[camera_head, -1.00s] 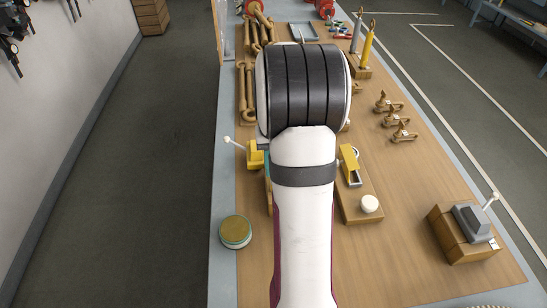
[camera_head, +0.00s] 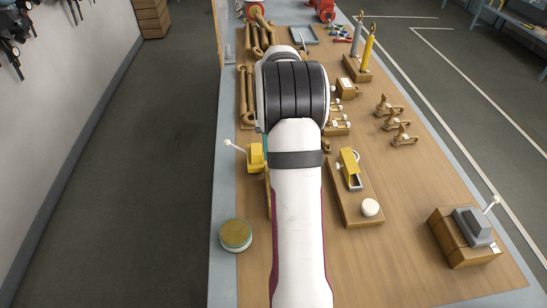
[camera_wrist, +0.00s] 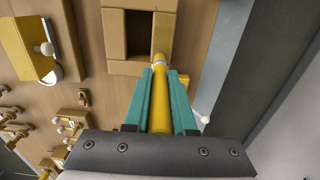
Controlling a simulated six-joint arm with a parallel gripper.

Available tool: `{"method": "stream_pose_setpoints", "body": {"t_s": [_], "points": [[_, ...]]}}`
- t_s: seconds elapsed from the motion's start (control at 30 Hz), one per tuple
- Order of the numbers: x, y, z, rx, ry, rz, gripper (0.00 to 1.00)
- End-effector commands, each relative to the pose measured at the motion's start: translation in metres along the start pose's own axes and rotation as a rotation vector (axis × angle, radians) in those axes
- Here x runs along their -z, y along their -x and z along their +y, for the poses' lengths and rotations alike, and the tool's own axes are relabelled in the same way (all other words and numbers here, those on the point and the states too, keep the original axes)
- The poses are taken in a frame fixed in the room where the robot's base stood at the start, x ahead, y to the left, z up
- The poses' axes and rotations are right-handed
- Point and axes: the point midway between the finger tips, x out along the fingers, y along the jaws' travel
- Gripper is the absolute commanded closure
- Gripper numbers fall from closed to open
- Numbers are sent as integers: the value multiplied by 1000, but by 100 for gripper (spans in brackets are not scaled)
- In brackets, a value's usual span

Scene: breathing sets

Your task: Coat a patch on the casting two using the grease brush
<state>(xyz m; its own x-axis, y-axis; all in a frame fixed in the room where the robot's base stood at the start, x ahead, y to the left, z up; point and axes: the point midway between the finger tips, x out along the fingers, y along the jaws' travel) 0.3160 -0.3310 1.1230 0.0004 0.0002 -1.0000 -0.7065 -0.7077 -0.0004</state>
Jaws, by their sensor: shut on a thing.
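My gripper (camera_wrist: 160,105) has two teal fingers and is shut on a yellow, rod-like tool (camera_wrist: 160,97), which I take for the grease brush. The tool has a pale band and an orange-brown tip near the edge of a wooden block (camera_wrist: 115,40) with a dark opening. I cannot tell whether it touches. In the head view my arm hides the gripper and tool. Several small brass-coloured parts (camera_head: 392,118) stand on the right of the bench and may be the castings. I cannot tell which is casting two.
A yellow device with a white-knobbed lever (camera_head: 255,157) is left of my arm. A board with a yellow clamp (camera_head: 349,165) and a white knob is right. A green-rimmed round tin (camera_head: 235,234) sits front left. A grey-topped box (camera_head: 462,240) stands front right; bare wood lies between.

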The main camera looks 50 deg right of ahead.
Motion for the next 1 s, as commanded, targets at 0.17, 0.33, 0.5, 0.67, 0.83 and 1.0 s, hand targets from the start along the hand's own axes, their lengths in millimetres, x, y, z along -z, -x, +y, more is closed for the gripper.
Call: {"method": "stream_pose_setpoints", "body": {"t_s": [0.17, 0.33, 0.5, 0.67, 0.83, 1.0], "points": [[16, -1, 0, 0, 0, 0, 100], [20, 21, 0, -1, -1, 4, 100], [19, 34, 0, 0, -1, 1, 100], [19, 49, 0, 0, -1, 2, 100], [19, 64, 0, -1, -1, 2, 100], [19, 78, 0, 0, 0, 2, 100]]}}
